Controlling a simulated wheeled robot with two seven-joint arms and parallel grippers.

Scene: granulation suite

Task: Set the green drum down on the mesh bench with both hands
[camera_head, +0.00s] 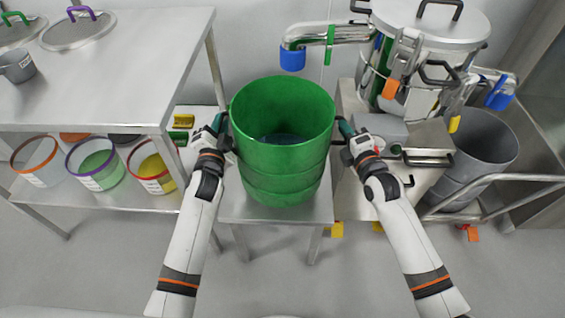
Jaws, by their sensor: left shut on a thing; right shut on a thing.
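The green drum (284,158) is upright and open at the top, with something dark at its bottom inside. It stands over a small grey metal bench (237,208) in the middle of the view. I cannot tell whether its base touches the bench top. My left gripper (222,125) is shut on the drum's left side near the rim. My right gripper (345,130) is shut on the drum's right side near the rim. The drum hides most of the bench top, and no mesh can be made out on it.
A steel table (110,75) with lids stands at the left, several coloured tubs on its lower shelf. A steel vessel (425,50) with a spout (325,35) stands at the back right. A grey bin (485,140) and rail (500,195) are at the right. The front floor is clear.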

